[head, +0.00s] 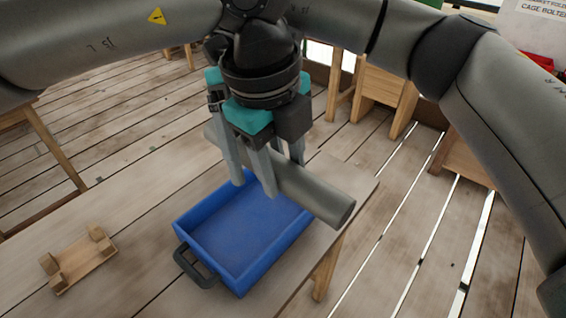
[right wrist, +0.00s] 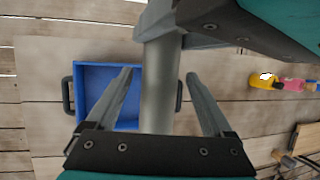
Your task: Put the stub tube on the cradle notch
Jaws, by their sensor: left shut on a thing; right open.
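The stub tube (head: 320,193) is a plain grey cylinder held aslant above the blue tray. My left gripper (head: 279,176) is shut on it, with its fingers on either side of the tube. In the right wrist view the tube (right wrist: 158,90) runs down from my left gripper (right wrist: 185,35). My right gripper (right wrist: 163,85) is open there, its fingers apart on either side of the tube in the picture; no contact shows. The cradle (head: 85,264), a small wooden base with raised notched ends, sits at the lower left, empty.
The blue tray (head: 245,277) with dark handles stands empty on the wooden table (head: 140,215), below the tube. Table room between tray and cradle is clear. A yellow item (right wrist: 262,80) and a pink item (right wrist: 293,86) lie at the right of the wrist view.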

